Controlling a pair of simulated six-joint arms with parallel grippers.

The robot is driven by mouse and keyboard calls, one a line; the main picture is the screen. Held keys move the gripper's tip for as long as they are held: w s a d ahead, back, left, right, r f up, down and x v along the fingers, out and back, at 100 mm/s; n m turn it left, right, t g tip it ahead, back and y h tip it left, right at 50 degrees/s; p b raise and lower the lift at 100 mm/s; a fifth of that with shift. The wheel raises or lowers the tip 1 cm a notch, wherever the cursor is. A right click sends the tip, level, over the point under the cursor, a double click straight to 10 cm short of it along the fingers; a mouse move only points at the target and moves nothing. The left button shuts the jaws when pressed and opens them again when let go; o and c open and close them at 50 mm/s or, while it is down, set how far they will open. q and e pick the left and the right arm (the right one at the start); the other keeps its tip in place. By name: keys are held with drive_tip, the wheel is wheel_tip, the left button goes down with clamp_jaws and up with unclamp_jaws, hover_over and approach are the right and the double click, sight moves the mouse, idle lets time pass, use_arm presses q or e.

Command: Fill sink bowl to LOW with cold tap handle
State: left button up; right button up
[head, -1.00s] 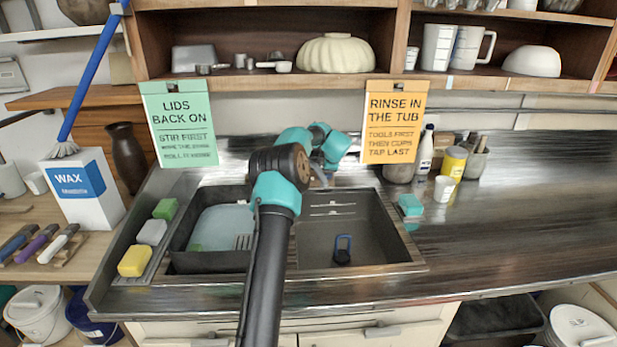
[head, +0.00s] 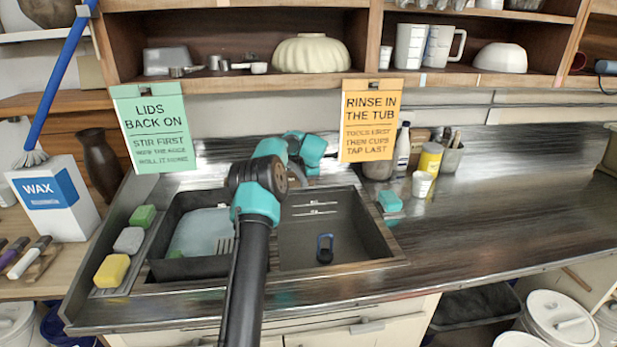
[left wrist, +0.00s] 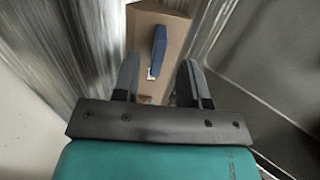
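The sink has two basins. The right basin (head: 345,225) has pale level marks (head: 314,208) on its back wall; no water is evident, and a black and blue object (head: 325,249) stands on its floor. A blue handle (left wrist: 158,50), apparently the cold tap handle, shows on a tan block in the left wrist view. My left gripper (left wrist: 158,78) is open, with its fingers apart and pointing toward the blue handle, not closed on it. In the head view my arm reaches over the sink to the back; its fingertips are hidden there. My right gripper is not in view.
The left basin holds a pale tub (head: 202,230). Two signs hang behind. The right counter (head: 510,200) is mostly clear.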

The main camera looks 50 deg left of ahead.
use_arm(q)
drive_tip(key=shift+x, duration=2.3)
clamp_jaws()
